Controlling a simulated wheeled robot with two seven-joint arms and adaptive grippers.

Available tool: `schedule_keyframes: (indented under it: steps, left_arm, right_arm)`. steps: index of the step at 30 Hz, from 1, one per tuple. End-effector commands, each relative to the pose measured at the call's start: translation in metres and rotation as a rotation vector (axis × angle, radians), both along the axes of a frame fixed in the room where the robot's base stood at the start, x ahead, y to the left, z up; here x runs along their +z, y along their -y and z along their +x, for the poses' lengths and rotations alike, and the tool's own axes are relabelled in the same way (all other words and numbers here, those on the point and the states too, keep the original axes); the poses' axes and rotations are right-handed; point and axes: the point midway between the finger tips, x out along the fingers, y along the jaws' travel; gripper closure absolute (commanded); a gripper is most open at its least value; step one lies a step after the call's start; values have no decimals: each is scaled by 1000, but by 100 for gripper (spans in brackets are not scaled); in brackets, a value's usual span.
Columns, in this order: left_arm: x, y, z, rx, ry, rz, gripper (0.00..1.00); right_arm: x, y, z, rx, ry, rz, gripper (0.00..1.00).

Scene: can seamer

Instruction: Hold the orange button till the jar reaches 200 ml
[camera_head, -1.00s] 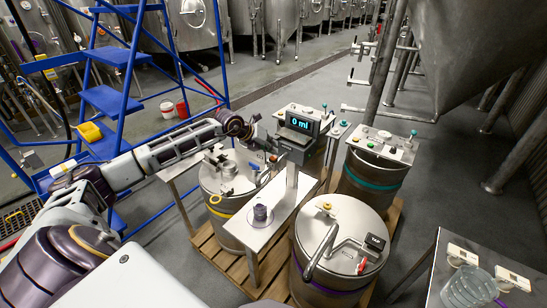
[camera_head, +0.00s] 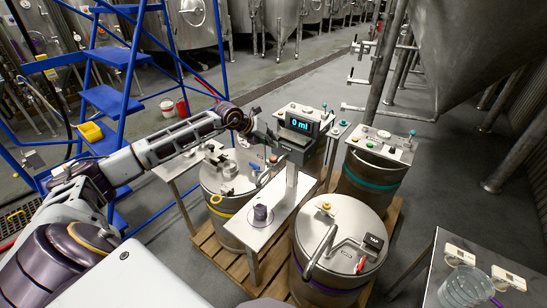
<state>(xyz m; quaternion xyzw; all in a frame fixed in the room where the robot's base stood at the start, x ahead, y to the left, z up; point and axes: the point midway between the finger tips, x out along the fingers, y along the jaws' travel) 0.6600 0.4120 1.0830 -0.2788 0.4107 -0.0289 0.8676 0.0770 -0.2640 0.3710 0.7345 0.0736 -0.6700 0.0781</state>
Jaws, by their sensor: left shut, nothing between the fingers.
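The display (camera_head: 299,125) on the dark box at the centre reads 0 ml. My left gripper (camera_head: 274,144) is shut and empty, just left of this box and above the left drum. I cannot tell whether it touches anything. A small orange-yellow button or knob (camera_head: 325,206) sits on the front drum's lid, well apart from the gripper. I cannot tell for sure that it is the orange button; another may be hidden by my arm. A clear jar (camera_head: 466,287) stands on the table at the lower right. My right gripper is not in view.
Metal drums (camera_head: 340,240) stand on a wooden pallet (camera_head: 212,248). A metal stand (camera_head: 262,232) bears a purple-based part (camera_head: 260,213). A control panel (camera_head: 383,143) sits on the back-right drum.

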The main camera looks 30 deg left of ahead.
Motion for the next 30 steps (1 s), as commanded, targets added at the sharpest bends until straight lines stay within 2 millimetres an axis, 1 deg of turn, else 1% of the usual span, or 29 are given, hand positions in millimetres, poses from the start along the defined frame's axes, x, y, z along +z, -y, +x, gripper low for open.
schedule_keyframes:
  steps: [3,9,30]
  left_arm:
    - [9,0,0,0,0,0,100]
    - [17,0,0,0,0,0,100]
    - [18,0,0,0,0,0,100]
  right_arm:
    - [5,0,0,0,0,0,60]
    - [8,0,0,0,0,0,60]
    - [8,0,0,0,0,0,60]
